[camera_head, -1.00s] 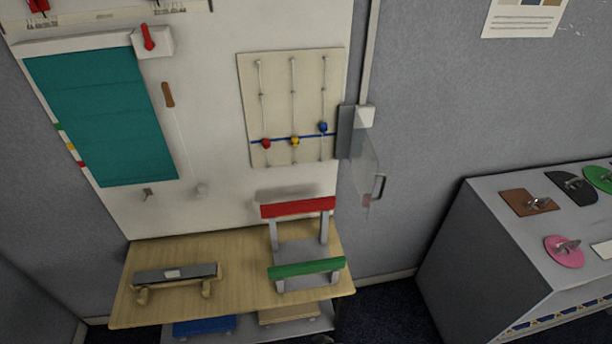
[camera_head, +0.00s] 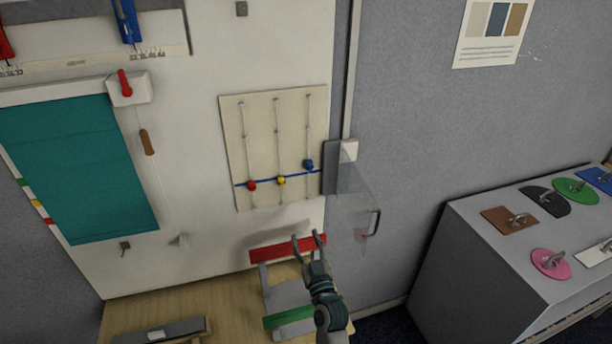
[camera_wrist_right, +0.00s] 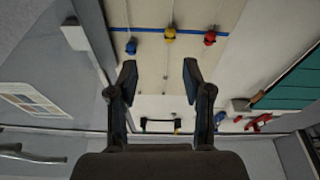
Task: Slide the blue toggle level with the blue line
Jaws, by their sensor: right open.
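The blue toggle (camera_head: 308,164) sits on the rightmost of three vertical wires on a beige board (camera_head: 263,200), slightly above the blue line (camera_head: 265,181). The red toggle (camera_head: 252,185) and yellow toggle (camera_head: 281,180) sit at the line on the other wires. My right gripper (camera_head: 309,238) is open and empty, below the board and in front of the red bar. In the right wrist view its fingers (camera_wrist_right: 158,75) are spread, with the blue toggle (camera_wrist_right: 131,46) beyond the fingertips to the left. My left gripper is not in view.
A clear hinged panel with a handle (camera_head: 374,222) stands out just right of the board. A wooden table (camera_head: 230,300) with a red bar (camera_head: 287,248) and green bar (camera_head: 288,317) is below. A grey cabinet (camera_head: 480,250) stands at right.

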